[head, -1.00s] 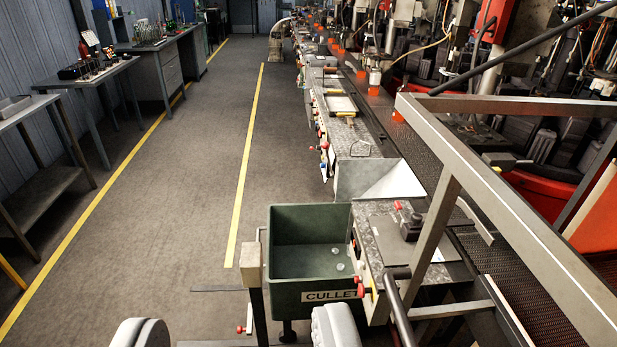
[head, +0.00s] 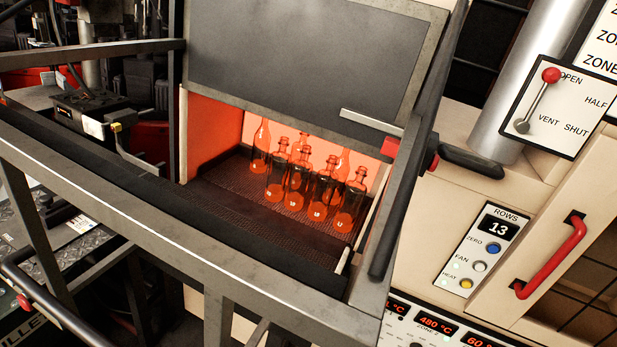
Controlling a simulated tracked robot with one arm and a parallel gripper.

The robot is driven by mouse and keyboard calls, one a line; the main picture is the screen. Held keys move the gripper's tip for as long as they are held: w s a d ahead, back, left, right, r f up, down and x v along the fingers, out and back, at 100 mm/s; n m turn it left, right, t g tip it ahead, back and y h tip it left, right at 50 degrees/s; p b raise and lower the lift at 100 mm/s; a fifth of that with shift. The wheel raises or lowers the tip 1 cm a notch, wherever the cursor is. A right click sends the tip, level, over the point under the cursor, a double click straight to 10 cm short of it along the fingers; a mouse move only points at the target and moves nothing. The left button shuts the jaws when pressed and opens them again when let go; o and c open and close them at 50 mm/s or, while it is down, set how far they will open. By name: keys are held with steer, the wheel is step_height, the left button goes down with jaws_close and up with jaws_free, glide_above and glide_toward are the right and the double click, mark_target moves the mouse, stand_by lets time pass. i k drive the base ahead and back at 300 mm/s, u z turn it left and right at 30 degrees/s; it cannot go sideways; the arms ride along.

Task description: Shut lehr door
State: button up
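The lehr door (head: 300,60) is a dark grey panel in a pale metal frame, raised above the glowing orange lehr mouth. Below its lower edge the opening is uncovered. A light metal strip (head: 372,121) runs near the door's lower right, with a red piece (head: 391,146) just under it. A black handle (head: 470,160) with a red collar sticks out at the right of the frame. Several clear bottles (head: 318,185) stand upright inside on a dark mesh belt (head: 235,188). My gripper is not in view.
A lever with a red knob (head: 551,75) points toward OPEN on a plate at the upper right. A ROWS panel (head: 493,245) reads 13. A red handle (head: 552,262) is on a barred panel at right. A grey rail (head: 150,225) crosses in front of the mouth.

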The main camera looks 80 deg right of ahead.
mark_target(351, 75)
steer(key=z, duration=1.95)
steer(key=k, duration=1.25)
steer(key=u, duration=0.45)
steer(key=i, duration=1.5)
steer(key=z, duration=0.05)
